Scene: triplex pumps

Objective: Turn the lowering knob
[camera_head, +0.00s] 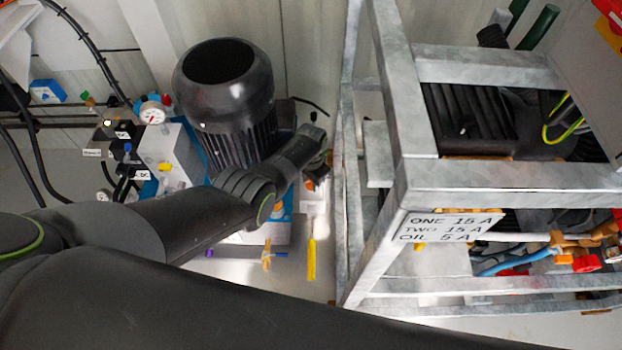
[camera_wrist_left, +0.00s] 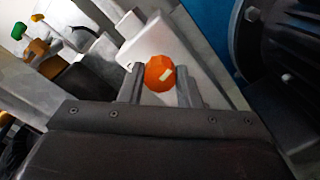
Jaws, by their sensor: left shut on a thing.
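An orange faceted knob (camera_wrist_left: 159,72) with a small pale mark on its face shows in the middle of the left wrist view. It is in front of a white block (camera_wrist_left: 185,52). My left gripper (camera_wrist_left: 160,88) has one grey finger on each side of the knob and is shut on it. In the head view my left arm reaches across from the left, and its gripper (camera_head: 314,176) is at the right of the dark motor. There the arm and wrist mostly hide the knob. My right gripper is out of view.
A big dark motor (camera_head: 224,85) stands left of the gripper. A grey metal frame (camera_head: 398,120) with a flow label (camera_head: 448,227) stands close on the right. A yellow handle (camera_head: 312,260) hangs below. A gauge (camera_head: 152,113) and valves are at left.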

